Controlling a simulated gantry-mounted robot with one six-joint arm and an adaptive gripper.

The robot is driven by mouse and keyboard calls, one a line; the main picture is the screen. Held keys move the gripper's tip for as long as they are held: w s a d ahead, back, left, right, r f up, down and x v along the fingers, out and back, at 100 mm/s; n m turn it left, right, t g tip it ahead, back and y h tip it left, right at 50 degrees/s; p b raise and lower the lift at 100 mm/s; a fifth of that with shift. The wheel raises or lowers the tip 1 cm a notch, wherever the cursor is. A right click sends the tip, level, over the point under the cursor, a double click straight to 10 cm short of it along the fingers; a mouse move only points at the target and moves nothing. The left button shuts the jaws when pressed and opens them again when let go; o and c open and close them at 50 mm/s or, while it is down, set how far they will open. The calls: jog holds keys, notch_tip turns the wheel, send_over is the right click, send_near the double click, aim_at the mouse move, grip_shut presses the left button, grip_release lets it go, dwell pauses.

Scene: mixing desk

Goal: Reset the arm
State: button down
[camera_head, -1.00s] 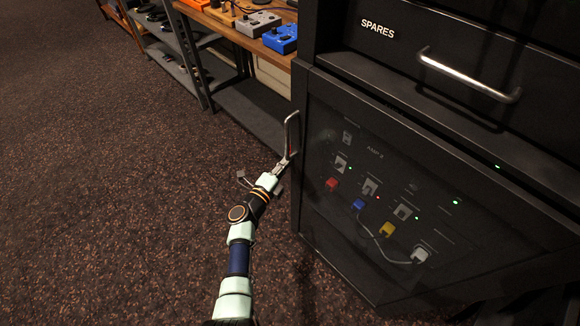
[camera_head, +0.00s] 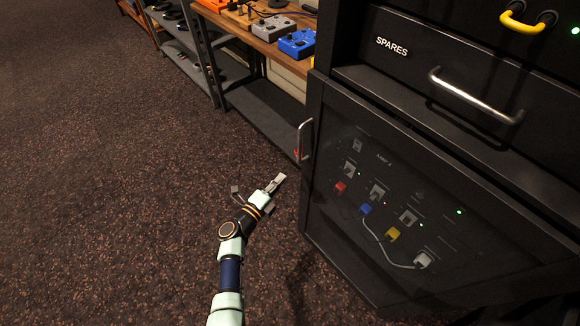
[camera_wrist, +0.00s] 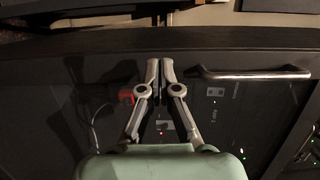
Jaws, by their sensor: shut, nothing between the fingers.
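My gripper (camera_head: 279,181) hangs over the carpet, left of the dark cabinet's lower door (camera_head: 340,240). Its fingers are closed together with nothing between them. In the wrist view, the closed fingertips (camera_wrist: 160,68) point at the dark door panel, left of the metal door handle (camera_wrist: 250,74). That upright handle (camera_head: 305,140) also shows in the head view at the door's left edge, apart from the gripper. The door looks closed.
Above the door is a SPARES drawer (camera_head: 400,85) with a metal handle (camera_head: 475,97). Plugs and a white cable show behind the door panel. A wooden shelf (camera_head: 250,35) with pedals, including a blue pedal (camera_head: 298,43), stands behind. The carpet (camera_head: 110,190) at left is clear.

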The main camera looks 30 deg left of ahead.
jog(key=s+a+p, duration=0.1)
jog(key=s+a, duration=0.1)
jog(key=s, duration=0.4)
jog(key=shift+r+p, duration=0.2)
jog(key=shift+p, duration=0.1)
jog(key=shift+s+a, duration=0.1)
jog(key=w+d+r+n+g+y+p, duration=0.1)
jog(key=w+d+r+n+y, duration=0.1)
jog(key=r+n+y, duration=0.75)
jog(key=w+d+r+n+g+y+p, duration=0.15)
jog(key=r+n, duration=0.55)
jog(key=r, duration=0.8)
jog(key=s+d+r+n+g+h+p, duration=0.1)
jog(key=s+d+r+h, duration=0.2)
jog(key=d, duration=0.6)
jog(key=s+d+n+g+h, duration=0.1)
jog(key=s+d+h, duration=0.25)
jog(key=d, duration=0.45)
jog(key=s+d+r+n+h+p, duration=0.1)
jog(key=s+d+r+h, duration=0.2)
jog(key=d, duration=0.6)
notch_tip(320, 180, up, 36)
jog(key=s+p, duration=0.2)
jog(key=p, duration=3.5)
jog(key=shift+d+r+m+p, duration=0.15)
jog(key=shift+d+m+p, duration=0.05)
jog(key=shift+m+p, duration=0.15)
